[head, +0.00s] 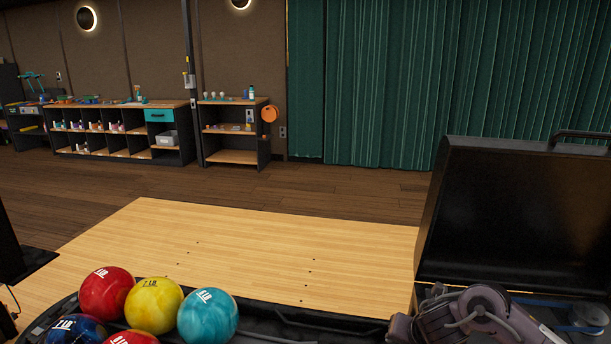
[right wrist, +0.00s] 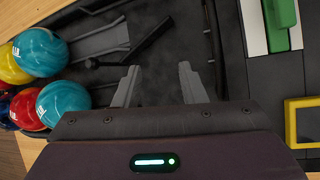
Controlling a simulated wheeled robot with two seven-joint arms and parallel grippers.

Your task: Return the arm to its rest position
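My right arm (head: 470,318) shows at the lower right of the head view, in front of a black box-like housing; its gripper cannot be made out there. In the right wrist view my right gripper (right wrist: 158,84) points over the dark surface of the ball return (right wrist: 160,45). Its two fingers are apart with nothing between them. My left arm and gripper are in neither view.
Several bowling balls, including a yellow ball (head: 155,305) and a teal ball (head: 208,316), sit on the return; they lie left of my right gripper in the wrist view. A black raised lid (head: 520,215) stands at right. The wooden lane (head: 250,245) is clear.

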